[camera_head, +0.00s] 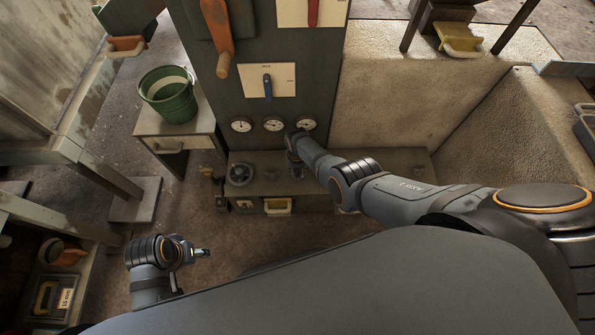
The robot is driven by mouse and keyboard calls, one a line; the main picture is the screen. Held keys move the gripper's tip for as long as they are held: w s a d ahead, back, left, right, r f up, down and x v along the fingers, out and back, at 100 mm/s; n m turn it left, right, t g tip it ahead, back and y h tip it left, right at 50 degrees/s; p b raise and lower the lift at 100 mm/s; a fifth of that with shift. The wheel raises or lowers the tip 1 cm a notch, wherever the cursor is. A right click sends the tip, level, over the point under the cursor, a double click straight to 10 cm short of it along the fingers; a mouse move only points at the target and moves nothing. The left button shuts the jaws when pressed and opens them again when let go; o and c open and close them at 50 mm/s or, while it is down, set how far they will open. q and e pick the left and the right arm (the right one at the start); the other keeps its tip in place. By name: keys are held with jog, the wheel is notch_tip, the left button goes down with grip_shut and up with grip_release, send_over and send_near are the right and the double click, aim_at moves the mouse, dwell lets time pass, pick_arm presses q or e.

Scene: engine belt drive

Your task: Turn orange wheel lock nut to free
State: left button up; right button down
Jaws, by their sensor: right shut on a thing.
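My left gripper (203,252) is low at the left over the floor, away from the console. It is too small and side-on to tell whether it is open.
Three gauges (273,124), a blue lever (267,86) and an orange-handled lever (217,35) are on the panel (232,95). A green bucket (172,103) stands on a small cabinet (150,124) at the left. A concrete block (390,90) stands behind the right arm.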

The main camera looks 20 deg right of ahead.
aim_at(298, 174)
jog(key=shift+s+n, duration=0.1)
jog(key=shift+n, duration=0.2)
jog(key=c, duration=1.3)
grip_release()
jog(key=shift+c, duration=0.2)
jog(key=shift+o, duration=0.9)
jog(key=shift+r, duration=0.6)
notch_tip(298, 174, up, 11)
jog(key=shift+f, duration=0.15)
